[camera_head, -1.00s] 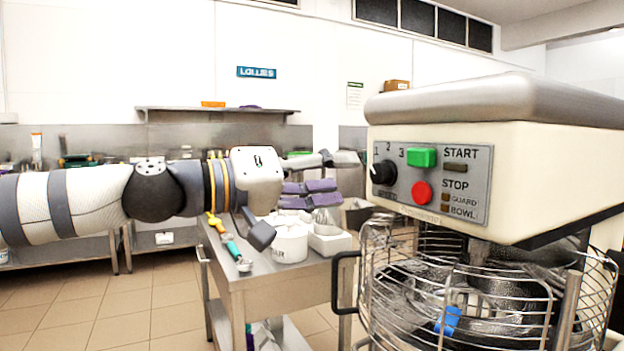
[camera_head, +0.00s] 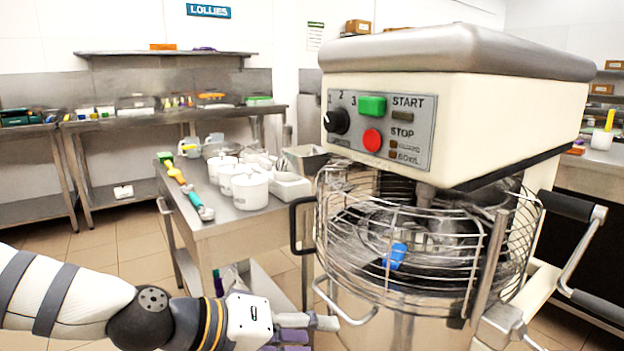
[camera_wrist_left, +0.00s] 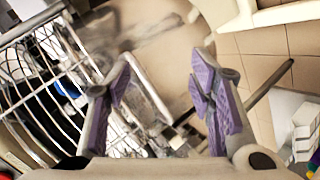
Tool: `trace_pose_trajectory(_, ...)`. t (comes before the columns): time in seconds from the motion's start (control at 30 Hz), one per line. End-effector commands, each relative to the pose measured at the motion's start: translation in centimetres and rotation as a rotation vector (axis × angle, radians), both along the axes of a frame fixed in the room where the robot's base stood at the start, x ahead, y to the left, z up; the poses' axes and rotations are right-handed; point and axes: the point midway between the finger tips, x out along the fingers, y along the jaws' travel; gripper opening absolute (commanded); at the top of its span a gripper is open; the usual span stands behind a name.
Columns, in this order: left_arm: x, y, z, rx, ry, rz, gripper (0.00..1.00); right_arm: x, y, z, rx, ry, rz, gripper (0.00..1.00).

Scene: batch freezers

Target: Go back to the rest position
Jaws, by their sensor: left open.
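My left gripper (camera_head: 300,333) is low in the head view, in front of the steel trolley and left of the mixer's bowl. The guard also shows at the left of the left wrist view (camera_wrist_left: 40,75). My right gripper is in neither view.
The steel trolley (camera_head: 225,230) carries white tubs (camera_head: 250,192), a grey bin (camera_head: 306,158) and colourful-handled tools (camera_head: 185,188). The mixer's bowl handle (camera_head: 345,313) sticks out close to my left gripper. Back counters (camera_head: 130,122) line the wall. The tiled floor (camera_head: 125,245) at left is clear.

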Motion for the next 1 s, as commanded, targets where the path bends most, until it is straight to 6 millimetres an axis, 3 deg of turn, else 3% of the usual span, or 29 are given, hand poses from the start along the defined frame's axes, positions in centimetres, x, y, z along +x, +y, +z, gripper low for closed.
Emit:
trace_pose_trajectory(0.1, -7.3, 0.0, -8.7, 0.14, 0.192, -0.023, 0.49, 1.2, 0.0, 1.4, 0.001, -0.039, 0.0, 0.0)
trace_pose_trajectory(0.23, -17.1, 2.8, -16.6, 0.324, 0.385, -0.043, 0.49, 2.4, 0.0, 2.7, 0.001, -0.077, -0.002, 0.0)
trace_pose_trajectory(0.3, -22.9, 5.4, -19.5, 0.437, 0.478, -0.056, 0.49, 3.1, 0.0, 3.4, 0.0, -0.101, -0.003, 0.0)
trace_pose_trajectory(0.37, -27.7, 8.2, -21.1, 0.54, 0.545, -0.069, 0.49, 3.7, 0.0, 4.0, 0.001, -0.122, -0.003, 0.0)
trace_pose_trajectory(0.4, -30.6, 10.2, -21.8, 0.608, 0.582, -0.078, 0.49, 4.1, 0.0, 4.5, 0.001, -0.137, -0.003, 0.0)
trace_pose_trajectory(0.5, -36.3, 15.0, -22.1, 0.762, 0.645, -0.1, 0.49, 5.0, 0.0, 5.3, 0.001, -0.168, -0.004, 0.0)
trace_pose_trajectory(0.6, -39.7, 18.5, -21.7, 0.871, 0.676, -0.119, 0.49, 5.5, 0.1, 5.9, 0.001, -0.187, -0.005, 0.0)
trace_pose_trajectory(0.7, -41.1, 20.2, -21.5, 0.921, 0.687, -0.128, 0.49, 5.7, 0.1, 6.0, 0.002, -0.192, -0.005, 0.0)
trace_pose_trajectory(1.0, -41.4, 20.4, -21.6, 0.927, 0.693, -0.129, 0.49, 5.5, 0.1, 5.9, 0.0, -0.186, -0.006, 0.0)
